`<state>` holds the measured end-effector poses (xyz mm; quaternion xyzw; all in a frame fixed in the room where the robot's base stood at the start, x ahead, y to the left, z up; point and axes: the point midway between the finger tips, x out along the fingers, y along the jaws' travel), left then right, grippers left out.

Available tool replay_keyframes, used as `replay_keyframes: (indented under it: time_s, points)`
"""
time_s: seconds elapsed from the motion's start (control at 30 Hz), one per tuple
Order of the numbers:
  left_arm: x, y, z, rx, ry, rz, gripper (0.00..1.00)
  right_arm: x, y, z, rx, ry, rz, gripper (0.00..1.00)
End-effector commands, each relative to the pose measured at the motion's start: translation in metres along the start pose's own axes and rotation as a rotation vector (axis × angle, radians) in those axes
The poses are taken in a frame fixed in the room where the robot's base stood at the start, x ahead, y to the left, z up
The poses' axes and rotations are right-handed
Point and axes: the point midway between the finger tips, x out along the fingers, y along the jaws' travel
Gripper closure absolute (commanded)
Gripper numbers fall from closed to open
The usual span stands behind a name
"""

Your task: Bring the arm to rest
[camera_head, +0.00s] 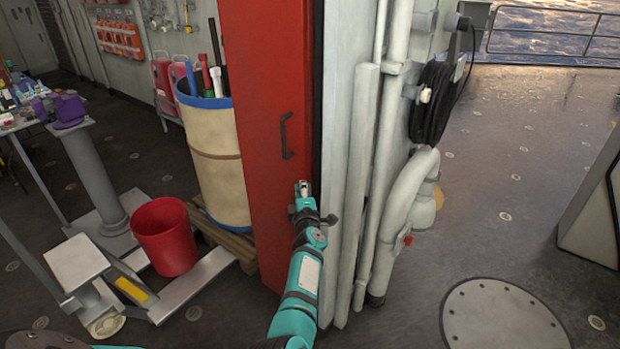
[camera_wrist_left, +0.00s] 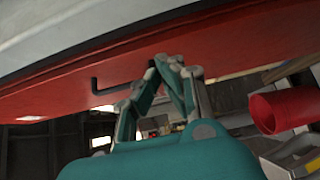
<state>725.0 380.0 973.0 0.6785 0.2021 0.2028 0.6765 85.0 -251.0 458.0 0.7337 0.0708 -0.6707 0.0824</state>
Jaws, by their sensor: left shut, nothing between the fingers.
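My left arm reaches up from the bottom middle of the head view. Its teal left gripper (camera_head: 303,188) is shut and empty. It is in front of the tall red door (camera_head: 262,60), below the door's dark handle (camera_head: 284,136) and apart from it. In the left wrist view the gripper's fingertips (camera_wrist_left: 168,62) are close together, near the red door panel (camera_wrist_left: 60,95). The dark handle (camera_wrist_left: 112,88) shows just left of the fingers there. I cannot tell whether the fingers touch the panel. My right gripper is not in view.
Grey pipes (camera_head: 372,190) stand right of the door. A red bucket (camera_head: 165,238), a beige drum (camera_head: 215,155) holding tools, and a grey pedestal (camera_head: 95,180) stand to the left. The deck (camera_head: 500,190) at right is largely open.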

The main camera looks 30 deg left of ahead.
Motion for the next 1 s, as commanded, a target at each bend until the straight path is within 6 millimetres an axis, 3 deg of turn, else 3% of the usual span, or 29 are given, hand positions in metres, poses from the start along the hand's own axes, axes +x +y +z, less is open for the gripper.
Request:
replay_keyframes:
  time_s: [0.13, 0.27, 0.37, 0.47, 0.6, 0.73, 0.87, 1.0]
  points:
    - [-0.001, 0.000, 0.000, 0.001, 0.001, 0.000, 1.00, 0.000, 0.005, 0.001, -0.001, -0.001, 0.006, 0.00]
    - [-0.005, -0.013, 0.003, 0.039, -0.019, -0.016, 1.00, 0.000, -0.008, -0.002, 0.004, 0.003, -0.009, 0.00]
    - [-0.021, -0.050, 0.012, 0.158, -0.087, -0.062, 1.00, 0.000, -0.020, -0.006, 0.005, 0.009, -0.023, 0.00]
    - [-0.051, -0.108, 0.023, 0.347, -0.199, -0.130, 1.00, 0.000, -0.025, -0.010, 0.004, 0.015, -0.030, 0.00]
    - [-0.110, -0.198, 0.028, 0.625, -0.384, -0.231, 1.00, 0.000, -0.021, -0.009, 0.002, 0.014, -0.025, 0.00]
    - [-0.174, -0.275, 0.018, 0.854, -0.558, -0.317, 1.00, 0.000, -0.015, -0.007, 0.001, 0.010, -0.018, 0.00]
    - [-0.244, -0.343, -0.003, 1.061, -0.735, -0.394, 1.00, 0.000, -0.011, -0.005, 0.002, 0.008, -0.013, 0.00]
    - [-0.326, -0.405, -0.038, 1.262, -0.932, -0.468, 1.00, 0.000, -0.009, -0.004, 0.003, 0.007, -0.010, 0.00]
